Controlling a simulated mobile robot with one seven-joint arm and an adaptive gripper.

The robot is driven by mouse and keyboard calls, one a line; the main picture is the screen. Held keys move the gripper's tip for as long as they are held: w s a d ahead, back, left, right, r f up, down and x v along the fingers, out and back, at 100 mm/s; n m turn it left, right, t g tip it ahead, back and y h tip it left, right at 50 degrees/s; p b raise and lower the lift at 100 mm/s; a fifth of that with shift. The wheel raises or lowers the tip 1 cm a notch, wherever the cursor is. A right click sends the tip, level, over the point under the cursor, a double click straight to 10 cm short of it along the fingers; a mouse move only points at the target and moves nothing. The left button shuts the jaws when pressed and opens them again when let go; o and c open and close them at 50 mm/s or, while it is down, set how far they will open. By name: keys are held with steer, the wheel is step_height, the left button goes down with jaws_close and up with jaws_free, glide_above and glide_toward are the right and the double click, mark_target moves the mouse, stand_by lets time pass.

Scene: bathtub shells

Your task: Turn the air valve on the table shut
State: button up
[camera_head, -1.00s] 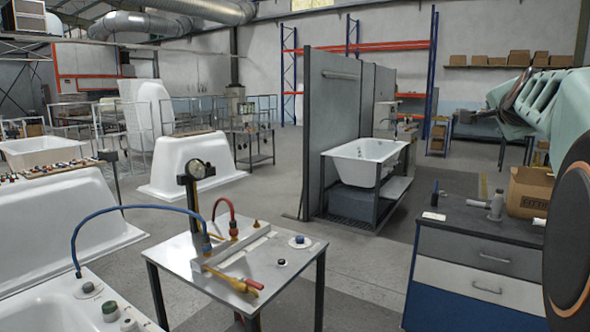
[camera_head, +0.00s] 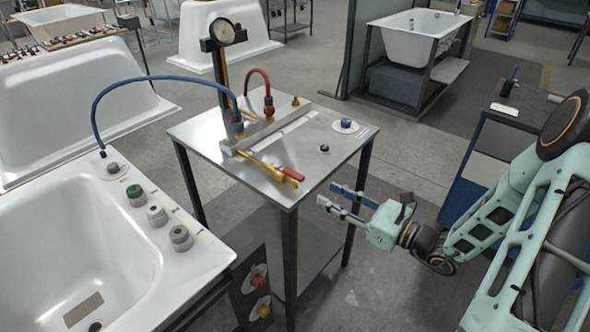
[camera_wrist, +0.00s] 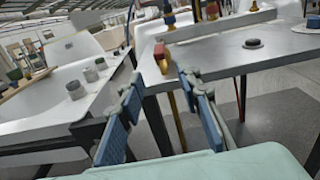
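A metal-topped table (camera_head: 235,178) carries a light manifold bar with brass fittings. A brass valve (camera_head: 270,168) with a red-tipped handle (camera_head: 293,174) lies at the table's front edge, the handle pointing to the lower right. In the wrist view the red handle (camera_wrist: 160,56) shows at the table edge, ahead of and between my fingers. My gripper (camera_head: 328,196) is open and empty, to the right of and lower than the handle, clear of the table. Its two blue-padded fingers stand apart in the wrist view (camera_wrist: 158,88).
A dial gauge (camera_head: 222,32) stands on a post behind the bar. A blue hose (camera_head: 130,90) arches left to the bathtub (camera_head: 75,250); a red hose (camera_head: 258,74) loops at the bar. A blue knob (camera_head: 346,124) and a black knob (camera_head: 324,148) sit on the tabletop.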

mark_target(304, 180)
steer(key=x, duration=1)
steer(key=shift+w+a+r, duration=0.2)
steer(key=shift+w+a, duration=0.05)
steer(key=shift+a, duration=0.05)
jaws_close()
